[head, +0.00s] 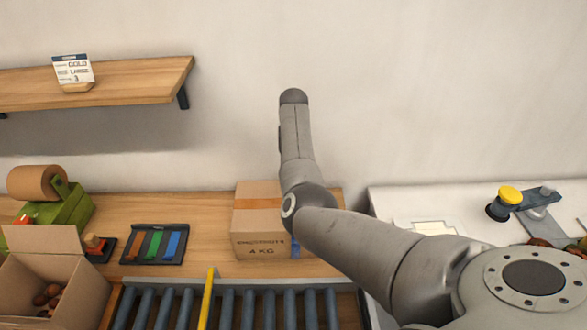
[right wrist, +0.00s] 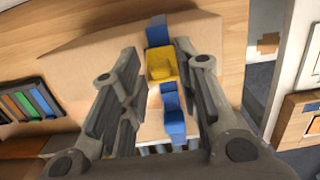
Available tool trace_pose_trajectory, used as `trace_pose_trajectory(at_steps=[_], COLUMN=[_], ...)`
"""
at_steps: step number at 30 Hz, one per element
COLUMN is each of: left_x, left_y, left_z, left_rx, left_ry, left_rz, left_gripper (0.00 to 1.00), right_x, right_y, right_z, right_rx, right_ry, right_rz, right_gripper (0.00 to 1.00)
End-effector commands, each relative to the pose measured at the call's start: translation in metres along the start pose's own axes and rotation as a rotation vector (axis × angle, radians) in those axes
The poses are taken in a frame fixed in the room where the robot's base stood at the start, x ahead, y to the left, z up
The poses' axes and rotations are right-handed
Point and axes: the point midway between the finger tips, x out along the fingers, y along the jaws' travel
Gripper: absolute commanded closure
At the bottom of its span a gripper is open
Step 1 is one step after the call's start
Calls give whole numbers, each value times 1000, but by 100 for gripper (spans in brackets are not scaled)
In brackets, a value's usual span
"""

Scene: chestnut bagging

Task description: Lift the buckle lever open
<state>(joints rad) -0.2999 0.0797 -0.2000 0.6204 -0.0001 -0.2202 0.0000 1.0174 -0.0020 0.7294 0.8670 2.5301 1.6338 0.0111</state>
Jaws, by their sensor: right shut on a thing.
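A closed cardboard box (head: 256,225) marked 4 KG stands on the wooden bench in the head view, partly hidden by my right arm. A blue strap (head: 295,248) shows at its right side. In the right wrist view the box (right wrist: 95,57) lies below the gripper, and the blue strap (right wrist: 157,33) runs across it through a yellow buckle (right wrist: 161,66). My right gripper (right wrist: 155,62) has its fingers on either side of the buckle and is shut on its lever; the exact contact is hard to see. The head view hides this gripper. My left gripper is not in view.
A roller conveyor (head: 230,285) runs in front of the box. An open carton (head: 40,255) with chestnuts, a tray (head: 155,226) of coloured strips and a green tape dispenser (head: 65,207) stand left. A wooden shelf (head: 130,83) hangs above. A white table (head: 400,197) stands right.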

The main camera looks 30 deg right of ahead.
Motion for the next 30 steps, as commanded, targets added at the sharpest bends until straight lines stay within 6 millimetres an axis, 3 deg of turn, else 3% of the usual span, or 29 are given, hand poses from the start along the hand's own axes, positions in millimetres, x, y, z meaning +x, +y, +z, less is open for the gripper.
trace_pose_trajectory(at_steps=[8,9,11,23,30], left_x=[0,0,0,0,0], left_y=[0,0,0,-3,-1], left_z=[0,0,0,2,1], left_rx=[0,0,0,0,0], left_ry=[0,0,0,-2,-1], left_rz=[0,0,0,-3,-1], left_gripper=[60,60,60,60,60], right_x=[1,1,1,-7,-52], right_y=[1,1,1,1,2], right_z=[-1,-1,-1,0,1], right_rx=[0,0,0,0,0], right_ry=[4,4,4,-1,-4], right_rz=[1,1,1,1,4], right_gripper=[94,66,61,61,61])
